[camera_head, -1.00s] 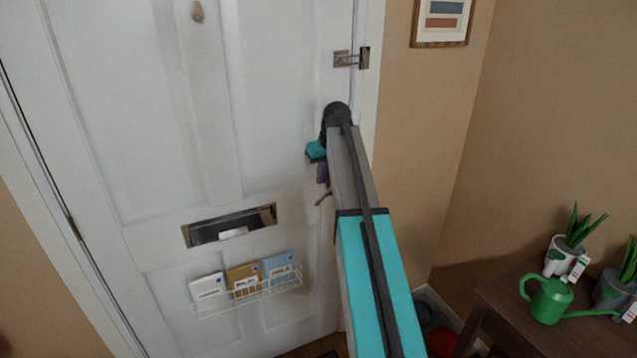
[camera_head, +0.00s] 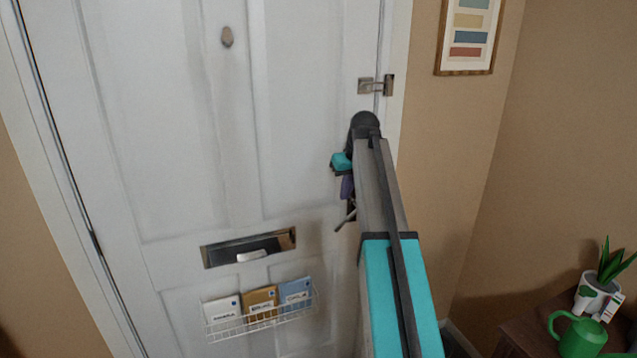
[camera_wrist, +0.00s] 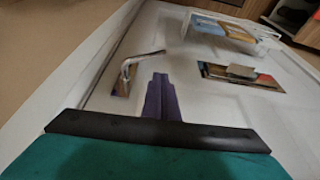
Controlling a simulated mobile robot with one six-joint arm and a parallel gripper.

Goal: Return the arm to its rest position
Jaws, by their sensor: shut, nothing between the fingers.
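My gripper (camera_head: 347,187) is small and partly hidden behind my arm in the head view. It is in front of the right side of a white door, just above the door's metal lever handle (camera_head: 345,220). In the wrist view my gripper (camera_wrist: 162,80) shows as purple fingers held together with nothing between them. The lever handle (camera_wrist: 127,70) is to their left there, and I see no contact with it. My arm is stretched out toward the door.
The white door (camera_head: 190,190) looks closed, with a metal latch (camera_head: 376,86) at its right edge. It carries a mail slot (camera_head: 248,247) and a wire rack (camera_head: 262,322) with envelopes.

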